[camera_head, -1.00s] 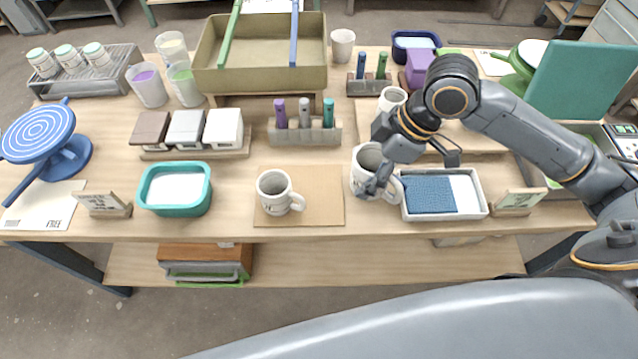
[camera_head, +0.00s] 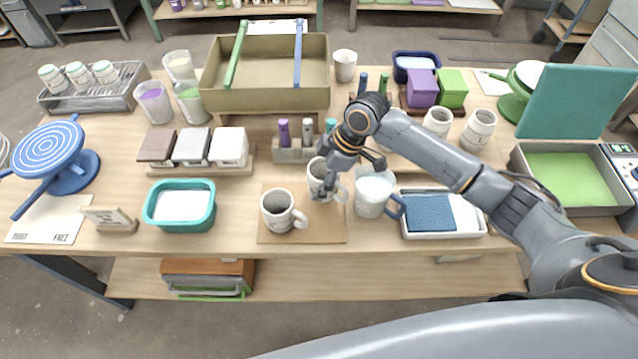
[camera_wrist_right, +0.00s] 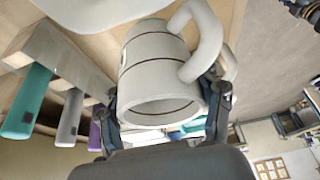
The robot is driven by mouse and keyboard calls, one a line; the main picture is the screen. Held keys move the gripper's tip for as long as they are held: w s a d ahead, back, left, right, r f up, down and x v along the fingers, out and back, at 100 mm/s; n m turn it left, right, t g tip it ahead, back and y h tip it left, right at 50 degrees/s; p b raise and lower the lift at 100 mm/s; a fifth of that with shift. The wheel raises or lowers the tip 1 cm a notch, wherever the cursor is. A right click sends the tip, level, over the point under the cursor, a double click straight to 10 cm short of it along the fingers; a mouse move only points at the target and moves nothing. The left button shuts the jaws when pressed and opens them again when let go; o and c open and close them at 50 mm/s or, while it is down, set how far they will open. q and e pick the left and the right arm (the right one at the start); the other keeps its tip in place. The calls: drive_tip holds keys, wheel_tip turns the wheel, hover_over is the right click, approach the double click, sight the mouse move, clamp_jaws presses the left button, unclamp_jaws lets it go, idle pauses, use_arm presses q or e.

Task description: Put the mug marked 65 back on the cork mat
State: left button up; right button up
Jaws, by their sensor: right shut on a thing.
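The cork mat (camera_head: 330,233) lies at the front middle of the table. My right gripper (camera_head: 326,186) is shut on a grey-white mug (camera_head: 316,172) at the mat's back right part. In the right wrist view my fingers (camera_wrist_right: 170,108) straddle this mug (camera_wrist_right: 152,65), which has a dark line around it and a handle to one side. I cannot read its number, nor tell whether its base touches the mat. A similar mug (camera_head: 277,212) stands on the mat's front left part, close to the held one. My left gripper is not in view.
A white-filled mug with a blue handle (camera_head: 371,192) stands just right of the mat. Beyond it is a white tray with a blue cloth (camera_head: 430,213). A tool block (camera_head: 290,153) stands behind the mat, a teal tub (camera_head: 180,205) to its left.

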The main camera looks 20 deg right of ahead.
wheel_tip(320, 180, down, 3)
drive_tip(key=shift+w+a+f+p, duration=0.1)
drive_tip(key=shift+w+p, duration=0.05)
drive_tip(key=shift+p, duration=0.45)
drive_tip(key=shift+f, duration=0.1)
drive_tip(key=o, duration=1.4)
drive_tip(key=shift+f, duration=0.15)
drive_tip(key=shift+r, duration=0.25)
drive_tip(key=b+v, duration=0.1)
drive_tip(key=v, duration=1.1)
drive_tip(key=shift+f, duration=0.2)
